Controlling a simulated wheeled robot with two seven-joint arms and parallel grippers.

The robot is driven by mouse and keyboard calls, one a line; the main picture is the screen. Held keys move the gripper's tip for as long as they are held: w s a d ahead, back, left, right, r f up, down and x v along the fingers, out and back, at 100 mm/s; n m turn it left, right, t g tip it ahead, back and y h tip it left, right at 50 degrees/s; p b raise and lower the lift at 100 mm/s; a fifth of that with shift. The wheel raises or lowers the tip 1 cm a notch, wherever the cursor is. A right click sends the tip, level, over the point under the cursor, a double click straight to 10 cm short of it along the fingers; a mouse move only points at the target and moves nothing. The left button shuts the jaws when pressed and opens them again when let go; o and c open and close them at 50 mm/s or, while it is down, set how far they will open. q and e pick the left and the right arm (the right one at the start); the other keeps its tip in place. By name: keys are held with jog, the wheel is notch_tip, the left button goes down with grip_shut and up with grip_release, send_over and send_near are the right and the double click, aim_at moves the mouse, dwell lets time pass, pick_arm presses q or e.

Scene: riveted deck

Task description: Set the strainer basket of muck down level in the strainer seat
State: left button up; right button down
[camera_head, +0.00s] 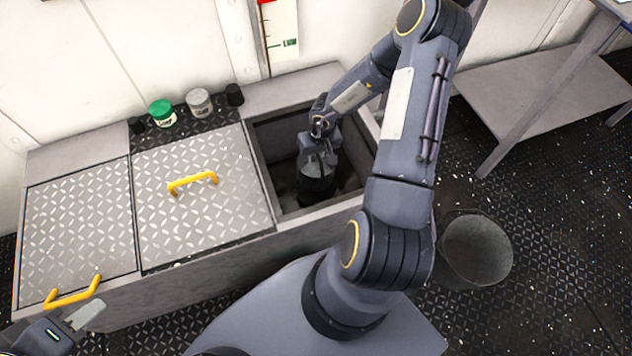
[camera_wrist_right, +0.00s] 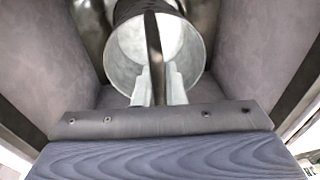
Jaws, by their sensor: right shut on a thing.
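My right gripper (camera_head: 318,165) reaches down into the open well (camera_head: 268,175) at the right of the bench. In the right wrist view its fingers (camera_wrist_right: 158,85) are shut on a thin upright handle strip (camera_wrist_right: 153,45) that crosses the mouth of a round pale grey basket (camera_wrist_right: 125,50). In the head view a dark round body (camera_head: 316,188) shows just below the fingers. The strainer seat cannot be made out, and I cannot tell whether the basket touches anything beneath or is level. No muck is clear inside it. My left gripper (camera_head: 86,316) is at the lower left, empty.
Two checkered hatch covers with yellow handles (camera_head: 192,183) (camera_head: 73,291) lie left of the well. A green-lidded jar (camera_head: 162,113) and a grey jar (camera_head: 199,103) stand behind them. A grey bucket (camera_head: 475,250) stands on the deck at the right, near a table frame (camera_head: 550,100).

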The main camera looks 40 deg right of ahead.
aim_at(316, 169)
notch_tip(316, 169, down, 8)
jog(key=b, duration=0.4)
jog(key=shift+r+b, duration=0.1)
jog(key=shift+b, duration=0.25)
jog(key=shift+r, duration=0.15)
jog(key=c, duration=1.5)
grip_release()
